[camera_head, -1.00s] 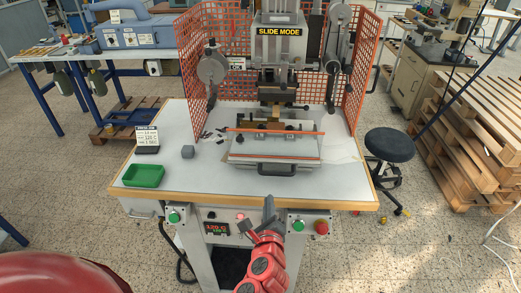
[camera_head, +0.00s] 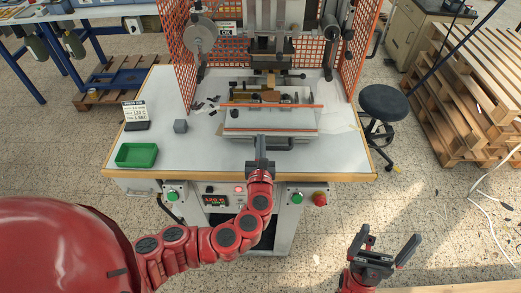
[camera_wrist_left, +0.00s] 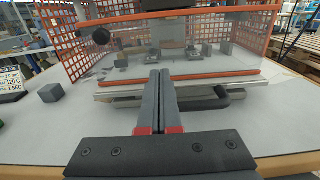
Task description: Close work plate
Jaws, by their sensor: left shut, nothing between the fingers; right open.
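The work plate (camera_head: 235,132) of the foil stamping press lies level on the white table, with an orange-edged clear guard above it. Its dark bar handle (camera_head: 285,142) faces me and also shows in the left wrist view (camera_wrist_left: 207,103). My left gripper (camera_head: 262,148) is shut and empty at the handle, covering its left part. In the left wrist view its fingers (camera_wrist_left: 161,78) overlap the handle; I cannot tell whether they touch it. My right gripper (camera_head: 386,244) is open and empty in front of the table, at lower right.
A green tray (camera_head: 136,155), a grey cube (camera_head: 180,126) and a parameter sign (camera_head: 135,111) stand on the table's left. Orange mesh guards (camera_head: 177,45) flank the press. A stool (camera_head: 384,102) and pallets (camera_head: 480,100) stand to the right. Buttons line the front panel.

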